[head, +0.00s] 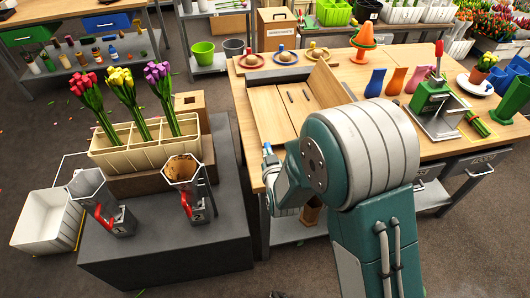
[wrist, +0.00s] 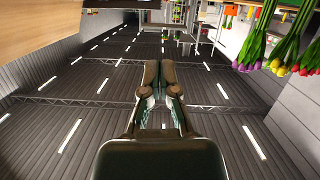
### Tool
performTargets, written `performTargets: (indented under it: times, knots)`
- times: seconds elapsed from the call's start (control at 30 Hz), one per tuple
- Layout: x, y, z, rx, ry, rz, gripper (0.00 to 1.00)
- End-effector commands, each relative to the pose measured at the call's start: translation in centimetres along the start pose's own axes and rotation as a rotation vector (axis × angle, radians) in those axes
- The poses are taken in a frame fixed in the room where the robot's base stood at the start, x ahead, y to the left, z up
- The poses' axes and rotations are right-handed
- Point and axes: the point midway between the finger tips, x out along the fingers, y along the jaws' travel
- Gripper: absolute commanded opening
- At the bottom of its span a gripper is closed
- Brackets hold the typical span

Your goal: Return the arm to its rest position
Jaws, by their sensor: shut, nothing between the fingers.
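My arm (head: 365,150) is folded in front of the head camera, its large green and white joint covering part of the wooden workbench (head: 258,120). My gripper (wrist: 159,72) shows in the wrist view with its two fingers together and nothing between them. In the head view the gripper itself is hard to make out behind the arm. Red (head: 88,95), yellow (head: 124,88) and purple tulip bunches (head: 160,85) stand in a cream divided crate (head: 110,158) at the left, apart from my arm. The wrist view is upside down, with the tulips (wrist: 262,35) at its upper right.
A dark grey stand (head: 165,250) holds the crate and two hexagonal holders (head: 88,185) (head: 183,172) with red parts. A white bin (head: 48,220) stands left of it. The bench carries an orange cone (head: 363,38), vases (head: 375,82) and a green press (head: 430,98). Floor shows between stand and bench.

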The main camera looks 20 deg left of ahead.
Motion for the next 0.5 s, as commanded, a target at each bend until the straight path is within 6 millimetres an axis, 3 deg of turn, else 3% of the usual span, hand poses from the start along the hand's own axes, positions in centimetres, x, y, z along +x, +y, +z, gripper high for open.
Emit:
performTargets:
  times: [0.23, 0.5]
  knots:
    - [-4.7, -0.1, 0.0, 0.000, 0.000, -0.002, 0.00]
    - [-6.5, -0.2, 0.0, -0.001, 0.000, 0.000, 0.00]
